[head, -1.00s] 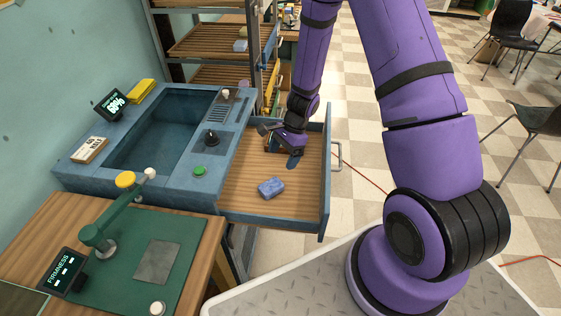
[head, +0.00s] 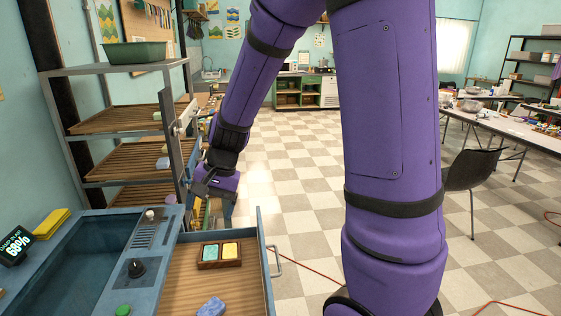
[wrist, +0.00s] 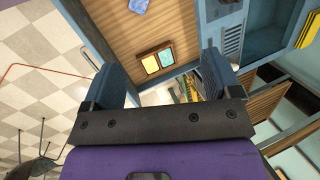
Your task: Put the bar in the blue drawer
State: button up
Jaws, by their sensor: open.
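A lumpy blue bar (head: 211,306) lies on the wooden floor of the open blue drawer (head: 265,262), near the bottom edge of the head view. It also shows at the top of the wrist view (wrist: 138,5). A small dark wooden tray (head: 220,265) sits farther back in the drawer, holding a light-blue piece (head: 210,253) and a yellow piece (head: 230,251). My gripper (head: 213,197) is beyond the drawer's far end, above it and beside the rack. In the wrist view its two blue fingers stand wide apart with nothing between them.
A slatted rack (head: 120,112) with a few bars stands close to the left of my gripper. The blue basin unit (head: 75,255) adjoins the drawer. A black chair (head: 470,180) stands at the right. The checkered floor is clear beyond the drawer.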

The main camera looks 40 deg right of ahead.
jog(key=s+d+r+n+t+h, duration=0.1)
jog(key=s+r+n, duration=0.3)
jog(key=s+r, duration=0.4)
jog(key=s+d+r+n+t+h, duration=0.2)
jog(key=s+r+n+t, duration=0.1)
jog(key=s+r, duration=0.6)
jog(key=s+n, duration=0.1)
jog(key=s, duration=0.2)
jog(key=shift+s+h, duration=0.25)
jog(key=shift+h, duration=0.05)
jog(key=shift+d, duration=0.15)
